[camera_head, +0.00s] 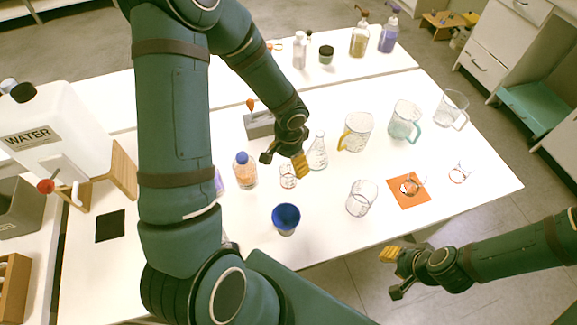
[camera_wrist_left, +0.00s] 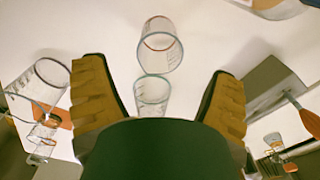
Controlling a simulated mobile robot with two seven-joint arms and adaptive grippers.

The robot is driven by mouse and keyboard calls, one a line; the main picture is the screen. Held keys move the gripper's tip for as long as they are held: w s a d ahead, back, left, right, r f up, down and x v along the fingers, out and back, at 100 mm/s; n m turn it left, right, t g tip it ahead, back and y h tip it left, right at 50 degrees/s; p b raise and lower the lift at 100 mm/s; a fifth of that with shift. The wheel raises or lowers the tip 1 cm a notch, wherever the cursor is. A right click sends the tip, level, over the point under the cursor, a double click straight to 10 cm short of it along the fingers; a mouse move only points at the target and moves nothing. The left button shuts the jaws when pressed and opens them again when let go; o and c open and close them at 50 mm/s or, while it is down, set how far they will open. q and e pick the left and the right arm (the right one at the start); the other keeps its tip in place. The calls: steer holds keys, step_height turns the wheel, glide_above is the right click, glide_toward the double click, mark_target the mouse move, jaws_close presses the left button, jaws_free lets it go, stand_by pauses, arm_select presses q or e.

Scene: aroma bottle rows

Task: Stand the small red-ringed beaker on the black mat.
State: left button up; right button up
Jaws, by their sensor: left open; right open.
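A small clear beaker with a red ring (camera_head: 288,176) stands on the white table, right of the blue-capped bottle. In the left wrist view a red-ringed clear beaker (camera_wrist_left: 160,48) lies ahead, between the lines of my fingers. My left gripper (camera_head: 283,161) is open and empty just above and behind the small beaker; its two yellow-padded fingers show in the wrist view. The black mat (camera_head: 110,226) lies bare at the table's left. Another red-ringed glass (camera_head: 459,173) stands at the far right. My right gripper (camera_head: 392,274) is open and empty off the front edge.
A conical flask (camera_head: 317,154) stands close right of the left gripper. A blue cup (camera_head: 286,217) and a blue-capped bottle (camera_head: 245,170) are near. A clear beaker (camera_head: 361,199) and an orange mat (camera_head: 408,201) with glassware lie right. A water tank (camera_head: 60,130) stands behind the black mat.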

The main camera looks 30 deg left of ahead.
arm_select(q)
steer(key=shift+o, duration=0.3)
step_height(320, 180, up, 4)
steer(key=shift+r+p, duration=0.2)
steer(key=shift+p, duration=0.25)
steer(key=s+d+f+n+t+h+p, duration=0.2)
steer(key=s+d+n+h+p, duration=0.3)
steer(key=n, duration=0.9)
steer(key=a+r+n+t+y+p, duration=0.1)
steer(key=a+r+n+t, duration=0.15)
steer(key=n, duration=0.85)
steer(key=a+r+n+t+y+p, duration=0.15)
steer(key=a+n+t, duration=0.25)
steer(key=n, duration=0.7)
steer(key=b, duration=0.2)
glide_toward(288, 171)
steer(key=w+d, duration=0.1)
steer(key=d, duration=0.1)
steer(key=shift+t+h, duration=0.25)
steer(key=shift+h, duration=0.1)
steer(key=x, duration=0.5)
steer(key=shift+w+f, duration=0.15)
steer(key=shift+w, duration=0.1)
